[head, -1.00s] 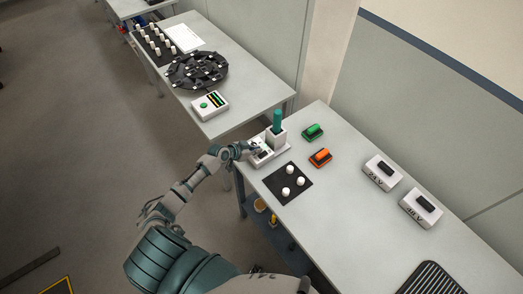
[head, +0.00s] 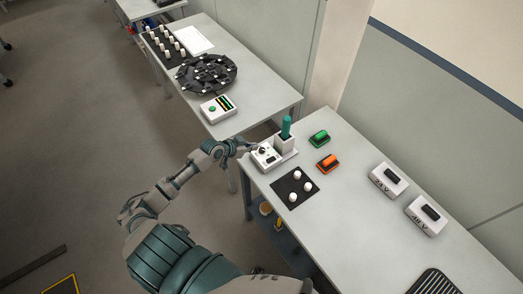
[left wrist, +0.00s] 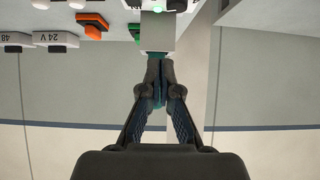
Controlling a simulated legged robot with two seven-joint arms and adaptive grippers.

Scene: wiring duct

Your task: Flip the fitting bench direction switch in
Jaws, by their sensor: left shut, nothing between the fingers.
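The fitting bench (head: 350,230) holds a white fixture near its left end. The fixture has a low white switch box (head: 266,161) with a small dark switch (head: 262,151) on top. Beside it stands a light block (head: 285,145) with a teal upright piece (head: 286,127). My left gripper (head: 252,147) is shut and empty, at the left edge of the switch box; whether it touches is unclear. In the left wrist view its closed fingers (left wrist: 158,75) point at a grey block (left wrist: 158,32). The switch's exact position is too small to tell. My right gripper is not in view.
A green block (head: 319,138) and an orange block (head: 327,163) lie right of the fixture. A black mat (head: 284,186) with white knobs lies in front. Boxes marked 24 V (head: 388,180) and 48 V (head: 426,215) stand farther right. Another table (head: 245,110) stands behind.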

